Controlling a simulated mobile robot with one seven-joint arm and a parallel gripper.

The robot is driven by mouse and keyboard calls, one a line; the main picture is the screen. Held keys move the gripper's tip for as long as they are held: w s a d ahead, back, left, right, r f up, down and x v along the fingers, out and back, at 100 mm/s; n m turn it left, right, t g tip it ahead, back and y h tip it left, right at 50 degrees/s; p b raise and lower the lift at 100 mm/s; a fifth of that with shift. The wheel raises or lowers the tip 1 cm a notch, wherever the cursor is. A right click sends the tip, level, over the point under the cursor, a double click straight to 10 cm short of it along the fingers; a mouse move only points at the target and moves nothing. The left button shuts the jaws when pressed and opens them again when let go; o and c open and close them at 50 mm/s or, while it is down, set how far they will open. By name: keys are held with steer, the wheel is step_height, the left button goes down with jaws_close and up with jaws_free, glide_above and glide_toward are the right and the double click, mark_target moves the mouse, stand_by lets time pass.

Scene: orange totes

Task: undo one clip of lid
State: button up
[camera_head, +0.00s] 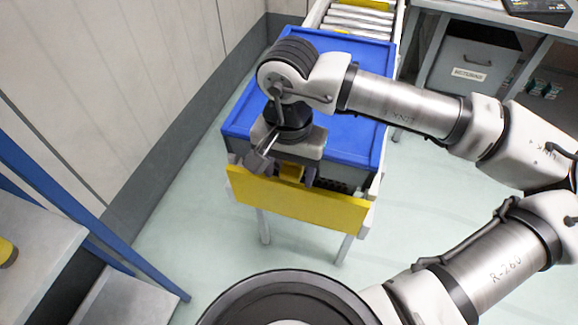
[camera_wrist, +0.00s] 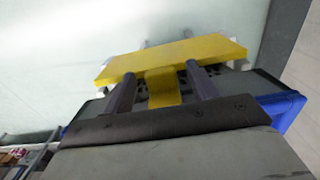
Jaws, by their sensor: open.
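A dark grey tote with a blue lid (camera_head: 352,138) stands on a roller conveyor end. A yellow clip (camera_head: 291,172) shows at the tote's near side, just behind a yellow board. My gripper (camera_head: 284,172) reaches down over the near edge of the lid with its fingers open. In the wrist view the two dark fingers of my gripper (camera_wrist: 162,92) lie on either side of the yellow clip (camera_wrist: 163,86), with a gap to each. I cannot tell whether the fingertips touch anything. My gripper hides part of the near lid edge; the lid's corner shows at right (camera_wrist: 286,112).
A yellow board (camera_head: 300,202) crosses the conveyor's near end, close to my fingertips, and also shows in the wrist view (camera_wrist: 205,52). Conveyor rollers (camera_head: 358,20) lie behind the tote. A grey bench with a drawer (camera_head: 470,68) stands back right, a blue-framed shelf (camera_head: 95,235) left.

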steer(key=shift+c, duration=0.2)
steer(key=c, duration=1)
steer(key=shift+o, duration=0.2)
steer(key=shift+r+g, duration=0.1)
steer(key=shift+g, duration=0.2)
steer(key=g+b, duration=0.1)
steer(key=g+y+b, duration=0.1)
steer(key=g, duration=0.1)
steer(key=r+g+b, duration=0.1)
steer(key=g, duration=0.1)
steer(key=shift+s+a+y, duration=0.1)
steer(key=shift+s+y, duration=0.15)
steer(key=shift+y, duration=0.15)
steer(key=r+g+y, duration=0.1)
steer(key=g, duration=0.2)
steer(key=shift+r, duration=0.2)
steer(key=shift+r+g+y, duration=0.3)
steer(key=shift+g+y, duration=0.1)
steer(key=shift+g, duration=0.9)
